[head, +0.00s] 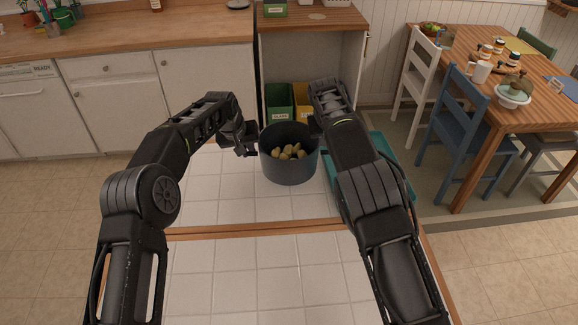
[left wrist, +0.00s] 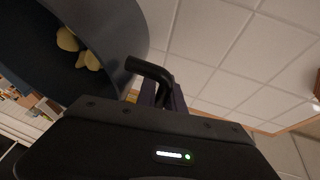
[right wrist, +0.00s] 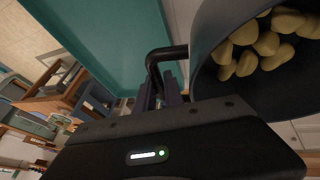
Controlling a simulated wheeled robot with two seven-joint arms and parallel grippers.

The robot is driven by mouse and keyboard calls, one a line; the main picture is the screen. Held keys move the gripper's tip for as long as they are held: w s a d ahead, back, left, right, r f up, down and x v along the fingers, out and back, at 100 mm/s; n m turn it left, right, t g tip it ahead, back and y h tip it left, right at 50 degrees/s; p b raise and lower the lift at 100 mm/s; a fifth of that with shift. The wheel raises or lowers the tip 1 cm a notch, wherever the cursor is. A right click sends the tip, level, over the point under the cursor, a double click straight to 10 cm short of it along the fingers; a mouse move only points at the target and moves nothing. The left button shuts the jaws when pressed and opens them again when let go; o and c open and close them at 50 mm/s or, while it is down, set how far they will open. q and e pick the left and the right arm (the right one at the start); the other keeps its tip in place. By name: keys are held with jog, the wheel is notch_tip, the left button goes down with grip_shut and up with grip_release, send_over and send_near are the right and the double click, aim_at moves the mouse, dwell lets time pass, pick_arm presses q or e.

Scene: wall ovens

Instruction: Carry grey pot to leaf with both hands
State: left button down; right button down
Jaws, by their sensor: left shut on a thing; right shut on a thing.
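The grey pot (head: 290,172), with several potatoes inside, is upright over the far tiled section (head: 215,205); I cannot tell whether it touches the tiles. My left gripper (head: 249,147) is shut on the pot's left handle, a dark bent bar (left wrist: 150,72). My right gripper (head: 320,128) is shut on the opposite handle (right wrist: 160,60), partly hidden by my right forearm in the head view. The pot wall shows in the left wrist view (left wrist: 118,35) and in the right wrist view (right wrist: 215,85). Which surface is the leaf is not marked.
A wooden strip (head: 270,232) divides the tiled top. A teal tray (head: 398,168) lies right of the pot, under my right arm. A wooden cabinet (head: 340,60) with green and yellow bins stands behind. A dining table (head: 485,120) with chairs stands at right. The near tiles are clear.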

pick_arm(q)
jog(key=shift+r, duration=0.15)
pick_arm(e)
jog(key=shift+r, duration=0.1)
